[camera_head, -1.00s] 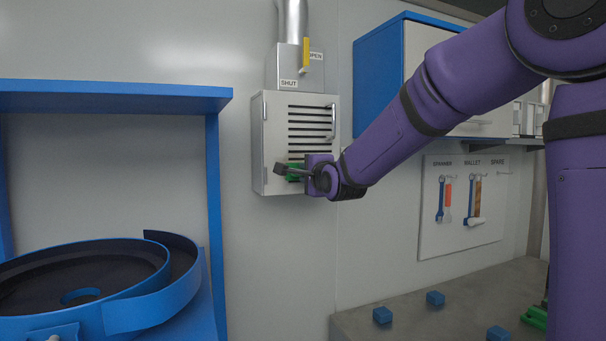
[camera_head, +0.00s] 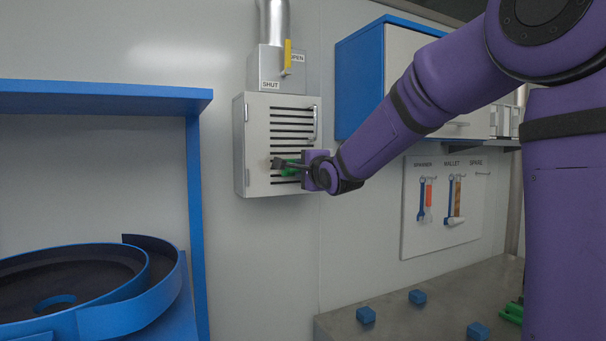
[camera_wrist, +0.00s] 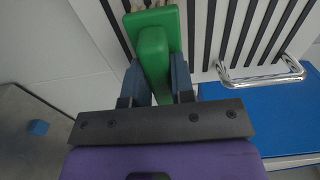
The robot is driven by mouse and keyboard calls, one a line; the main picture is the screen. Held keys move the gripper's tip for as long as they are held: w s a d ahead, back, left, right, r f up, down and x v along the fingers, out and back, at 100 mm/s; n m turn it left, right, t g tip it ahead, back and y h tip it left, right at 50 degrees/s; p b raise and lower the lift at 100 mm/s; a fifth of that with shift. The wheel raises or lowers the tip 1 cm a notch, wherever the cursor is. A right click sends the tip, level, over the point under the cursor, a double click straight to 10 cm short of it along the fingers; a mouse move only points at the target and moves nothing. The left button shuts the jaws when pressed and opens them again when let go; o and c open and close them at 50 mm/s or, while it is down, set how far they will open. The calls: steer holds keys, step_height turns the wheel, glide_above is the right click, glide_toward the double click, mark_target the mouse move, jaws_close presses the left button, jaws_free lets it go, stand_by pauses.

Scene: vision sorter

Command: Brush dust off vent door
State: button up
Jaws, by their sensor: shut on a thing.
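The vent door (camera_head: 256,150) is a pale metal panel with dark horizontal slots and a bar handle (camera_head: 315,124) on its right. It also shows in the wrist view, with dark slats (camera_wrist: 230,30) and the shiny handle (camera_wrist: 262,78). My gripper (camera_head: 288,166) is in front of the door's lower part. It is shut on a green brush (camera_wrist: 152,50), whose handle lies between the fingers. Pale bristles show at the top edge of the wrist view, over the slats. I cannot tell whether they touch the door. Dust cannot be made out.
A yellow lever (camera_head: 288,55) sits on the duct above, between SHUT and OPEN labels. A blue cabinet (camera_head: 360,85) is to the right. A tool board (camera_head: 440,235) hangs below it. Blue cubes (camera_head: 366,315) lie on the grey counter. A blue bowl feeder (camera_head: 140,300) stands left.

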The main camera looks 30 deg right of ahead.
steer(key=shift+a+r, duration=0.2)
steer(key=shift+r, duration=0.05)
steer(key=shift+a+f, duration=0.1)
steer(key=shift+a, duration=5.45)
steer(key=shift+w+r, duration=0.1)
steer(key=shift+r, duration=0.85)
steer(key=shift+c, duration=0.3)
steer(key=shift+d+f, duration=0.1)
steer(key=shift+d, duration=5.65)
steer(key=s, duration=0.6)
steer(key=shift+s, duration=0.1)
steer(key=s, duration=0.3)
